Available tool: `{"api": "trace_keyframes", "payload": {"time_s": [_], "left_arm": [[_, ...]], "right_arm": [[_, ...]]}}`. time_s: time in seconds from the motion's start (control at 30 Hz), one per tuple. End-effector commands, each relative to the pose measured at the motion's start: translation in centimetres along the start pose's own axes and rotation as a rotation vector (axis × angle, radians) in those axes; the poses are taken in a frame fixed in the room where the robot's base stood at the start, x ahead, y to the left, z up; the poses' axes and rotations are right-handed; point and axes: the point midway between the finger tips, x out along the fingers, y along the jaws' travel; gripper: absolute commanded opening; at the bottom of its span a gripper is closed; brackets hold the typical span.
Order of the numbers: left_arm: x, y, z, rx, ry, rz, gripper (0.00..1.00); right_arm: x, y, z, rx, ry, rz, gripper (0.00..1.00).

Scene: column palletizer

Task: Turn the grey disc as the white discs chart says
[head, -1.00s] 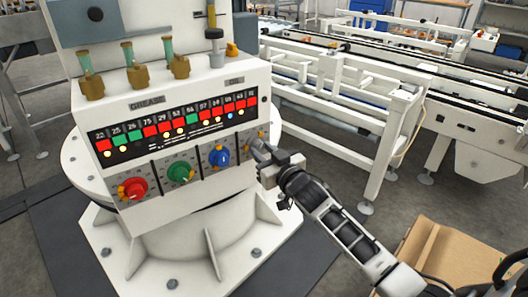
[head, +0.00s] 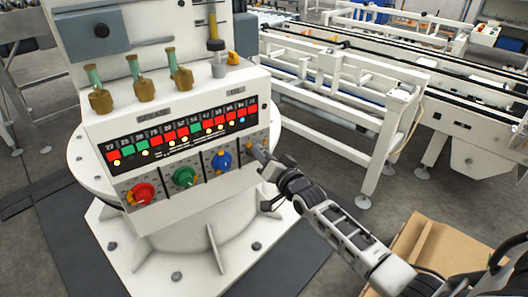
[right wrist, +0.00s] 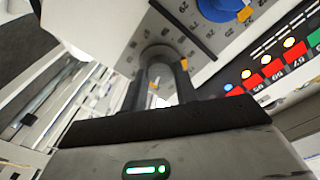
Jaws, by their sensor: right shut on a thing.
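The white control box (head: 215,200) on the round pedestal carries a row of dials: red (head: 141,194), green (head: 185,177), blue (head: 222,160) and, at the right end, the grey disc. The dark chart panel (head: 184,137) above the dials shows numbers, red and green squares and small coloured and pale discs. My left gripper is not in view.
White conveyor frames (head: 335,110) stand behind and to the right. A cardboard box (head: 430,245) is at the lower right, near my right arm. Floor is clear between box and pedestal.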

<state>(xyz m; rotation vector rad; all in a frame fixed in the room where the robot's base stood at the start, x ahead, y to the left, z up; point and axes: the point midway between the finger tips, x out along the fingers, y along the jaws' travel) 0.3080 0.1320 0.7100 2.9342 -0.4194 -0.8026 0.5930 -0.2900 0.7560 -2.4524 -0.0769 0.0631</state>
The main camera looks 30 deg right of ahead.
Motion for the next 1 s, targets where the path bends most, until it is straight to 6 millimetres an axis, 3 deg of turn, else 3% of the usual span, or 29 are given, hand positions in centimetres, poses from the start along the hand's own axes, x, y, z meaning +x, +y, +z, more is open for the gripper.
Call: {"api": "trace_keyframes", "payload": {"time_s": [0.4,1.0], "left_arm": [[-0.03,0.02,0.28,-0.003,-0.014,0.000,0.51],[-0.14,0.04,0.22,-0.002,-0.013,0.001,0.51]], "right_arm": [[-0.04,0.07,0.08,0.239,-0.012,0.001,0.06],[-0.05,0.08,0.14,0.293,-0.015,0.001,0.06]]}}
